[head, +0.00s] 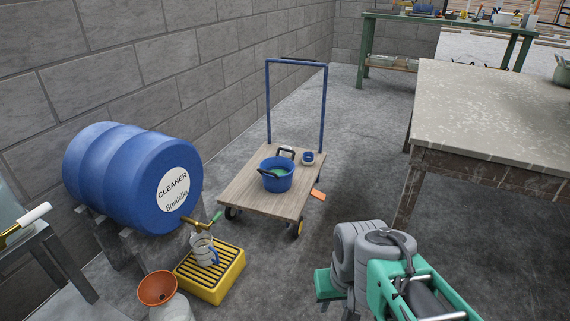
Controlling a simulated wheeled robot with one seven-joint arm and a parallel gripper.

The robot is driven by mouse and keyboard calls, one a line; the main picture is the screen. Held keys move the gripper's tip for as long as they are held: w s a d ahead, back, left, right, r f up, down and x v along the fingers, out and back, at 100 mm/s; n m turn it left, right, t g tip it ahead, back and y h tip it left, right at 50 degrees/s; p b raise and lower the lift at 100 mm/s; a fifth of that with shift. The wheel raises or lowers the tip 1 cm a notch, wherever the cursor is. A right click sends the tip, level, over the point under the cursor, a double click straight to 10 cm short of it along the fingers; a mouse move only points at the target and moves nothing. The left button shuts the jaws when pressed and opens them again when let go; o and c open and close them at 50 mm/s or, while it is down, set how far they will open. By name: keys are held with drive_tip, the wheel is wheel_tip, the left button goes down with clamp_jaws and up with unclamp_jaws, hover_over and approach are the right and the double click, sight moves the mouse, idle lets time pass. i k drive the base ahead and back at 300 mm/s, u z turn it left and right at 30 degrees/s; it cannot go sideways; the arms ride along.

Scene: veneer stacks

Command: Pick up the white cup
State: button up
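I cannot pick out a plainly white cup with certainty. A small blue-and-white cup-like vessel (308,158) stands on the wooden deck of a cart (244,195), right of a blue bucket (277,183). A small pale object (287,150) shows partly behind the bucket and its dark handle. A whitish jug with a blue handle (203,248) stands on a yellow slatted tray (226,283), below the drum's tap.
A blue drum (110,175) lies on a stand at left. An orange funnel (157,288) sits over a pale container. Grey-and-teal equipment (385,250) fills the lower right. A large table (490,110) stands at right; a green bench (450,22) holds clutter behind. Floor between cart and table is mostly clear.

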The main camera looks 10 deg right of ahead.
sight(283, 153)
drive_tip(key=z, duration=0.55)
drive_tip(key=i, duration=1.3)
drive_tip(key=u, duration=0.9)
drive_tip(key=i, duration=0.95)
drive_tip(key=u, duration=0.15)
